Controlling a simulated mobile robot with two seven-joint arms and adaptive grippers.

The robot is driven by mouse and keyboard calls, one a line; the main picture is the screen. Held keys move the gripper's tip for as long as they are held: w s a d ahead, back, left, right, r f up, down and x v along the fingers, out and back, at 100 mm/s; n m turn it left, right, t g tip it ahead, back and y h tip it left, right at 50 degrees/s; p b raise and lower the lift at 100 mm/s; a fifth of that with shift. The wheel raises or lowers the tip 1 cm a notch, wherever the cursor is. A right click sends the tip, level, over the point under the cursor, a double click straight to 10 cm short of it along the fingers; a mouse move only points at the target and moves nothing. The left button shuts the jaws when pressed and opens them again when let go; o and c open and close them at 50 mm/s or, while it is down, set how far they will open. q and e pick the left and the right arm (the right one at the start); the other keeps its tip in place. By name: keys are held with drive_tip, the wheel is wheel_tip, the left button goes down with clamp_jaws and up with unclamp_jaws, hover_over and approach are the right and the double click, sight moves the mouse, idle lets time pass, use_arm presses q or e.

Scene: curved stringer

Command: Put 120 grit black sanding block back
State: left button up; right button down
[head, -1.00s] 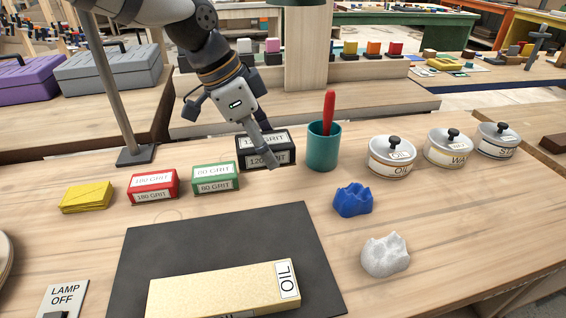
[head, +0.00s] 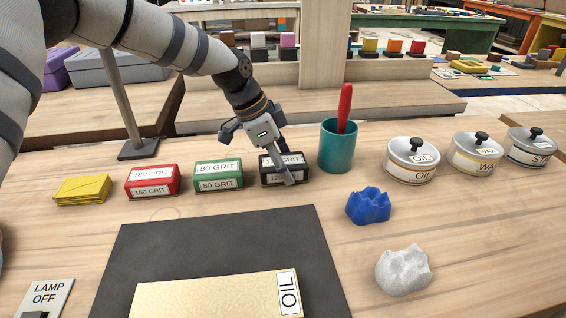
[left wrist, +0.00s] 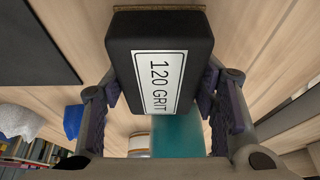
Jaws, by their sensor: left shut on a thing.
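The black 120 grit sanding block (head: 270,178) is at the right end of a row, right of the green 80 grit block (head: 218,174) and the red 180 grit block (head: 152,181). My left gripper (head: 284,168) is shut on it from above, one finger on its near face. The left wrist view shows the black block (left wrist: 120,42) with its 120 GRIT label between both finger pads (left wrist: 168,100). The block is at or just above the bench; I cannot tell whether it touches. My right gripper is not in view.
A teal cup (head: 338,150) with a red-handled tool stands close right of the black block. Lidded tins (head: 411,165) stand farther right. Blue (head: 368,206) and white lumps (head: 403,272) lie in front. A dark mat (head: 130,260) bears a tan OIL-labelled block (head: 215,298).

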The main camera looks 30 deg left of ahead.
use_arm(q)
drive_tip(key=shift+f, duration=0.2)
drive_tip(key=o, duration=1)
drive_tip(key=shift+f, duration=0.1)
drive_tip(key=p+v, duration=0.1)
drive_tip(key=v, duration=1.1)
drive_tip(key=shift+w+d, duration=0.15)
drive_tip(key=shift+w, duration=0.05)
drive_tip(key=shift+s+a+r, duration=0.15)
drive_tip(key=shift+a+r, duration=0.05)
drive_tip(key=shift+r, duration=0.15)
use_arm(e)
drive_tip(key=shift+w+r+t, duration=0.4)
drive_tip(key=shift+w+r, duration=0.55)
